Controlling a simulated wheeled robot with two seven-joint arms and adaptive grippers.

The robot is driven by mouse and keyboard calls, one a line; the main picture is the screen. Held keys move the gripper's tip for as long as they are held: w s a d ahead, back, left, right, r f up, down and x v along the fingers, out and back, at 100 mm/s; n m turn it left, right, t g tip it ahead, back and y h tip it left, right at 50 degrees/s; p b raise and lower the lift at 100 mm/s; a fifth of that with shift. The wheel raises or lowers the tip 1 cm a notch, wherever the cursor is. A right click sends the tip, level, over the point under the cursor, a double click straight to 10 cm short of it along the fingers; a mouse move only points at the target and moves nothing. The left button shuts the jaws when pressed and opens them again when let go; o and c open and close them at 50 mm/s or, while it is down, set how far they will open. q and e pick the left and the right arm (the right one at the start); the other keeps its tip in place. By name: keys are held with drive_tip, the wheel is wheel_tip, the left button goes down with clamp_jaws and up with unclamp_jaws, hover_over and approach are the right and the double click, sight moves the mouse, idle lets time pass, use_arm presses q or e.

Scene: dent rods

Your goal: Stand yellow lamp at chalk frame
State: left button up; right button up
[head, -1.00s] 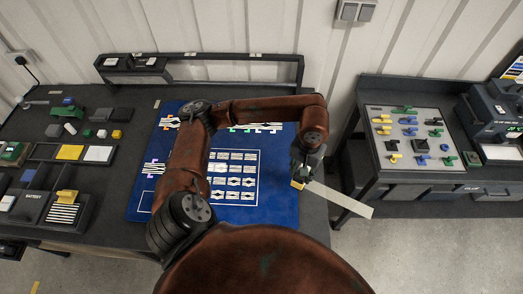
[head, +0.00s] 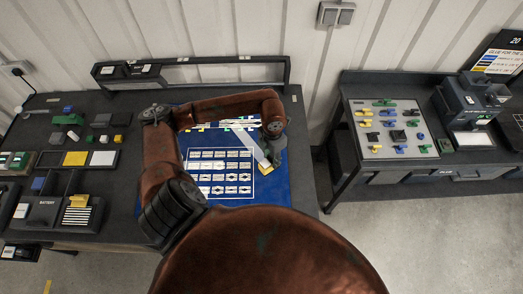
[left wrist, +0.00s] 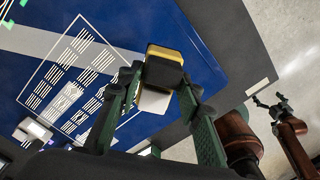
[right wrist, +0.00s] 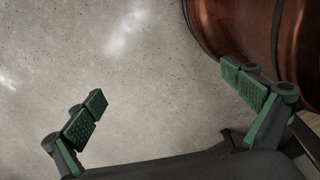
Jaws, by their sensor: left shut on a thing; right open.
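The yellow lamp (head: 265,168) is in my left gripper (head: 269,156), over the right part of the blue mat. In the left wrist view the lamp (left wrist: 165,66) is a yellow and black block with a pale lower part, between the green fingers. A pale beam-like strip (head: 240,143) runs from it toward the upper left, across the mat. A thin white outline (head: 254,182) on the mat surrounds rows of striped marks; I cannot tell whether this is the chalk frame. My right gripper (right wrist: 165,92) is open and empty above the grey floor.
The blue mat (head: 300,195) lies on a dark bench. Several blocks and trays, including a yellow card (head: 76,158), are at the left. A second bench holds a pale board (head: 402,148) of small coloured parts, with a floor gap between benches. A rail (head: 215,70) edges the back.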

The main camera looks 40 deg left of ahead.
sight(262, 163)
use_arm(q)
drive_tip(key=n, duration=0.1)
drive_tip(key=a+n+p, duration=0.1)
drive_tip(key=n, duration=0.3)
drive_tip(key=shift+s+a+r+p, duration=0.3)
drive_tip(key=shift+s+a+p, duration=0.05)
drive_tip(key=shift+s+a, duration=0.05)
drive_tip(key=shift+s+a+n+p, duration=0.1)
drive_tip(key=shift+a+n+p, duration=0.1)
drive_tip(key=shift+n, duration=0.4)
drive_tip(key=shift+s+a+n+p, duration=0.1)
drive_tip(key=shift+a+n+p, duration=0.1)
drive_tip(key=shift+n, duration=0.4)
use_arm(e)
wheel_tip(262, 163, up, 4)
use_arm(q)
drive_tip(key=shift+s+a+f+n+b, duration=0.15)
drive_tip(key=shift+f+n+b, duration=0.65)
drive_tip(key=shift+f, duration=1)
drive_tip(key=shift+a+f+n+b, duration=0.2)
drive_tip(key=shift+f+n+b, duration=0.25)
drive_tip(key=shift+f+b, duration=1.05)
drive_tip(key=shift+s+a+f+n+b, duration=0.15)
drive_tip(key=shift+f+n+b, duration=0.45)
drive_tip(key=shift+f, duration=1.55)
drive_tip(key=shift+w+f, duration=0.15)
use_arm(e)
wheel_tip(262, 163, down, 6)
drive_tip(key=shift+s+a+f, duration=0.25)
drive_tip(key=shift+s, duration=0.05)
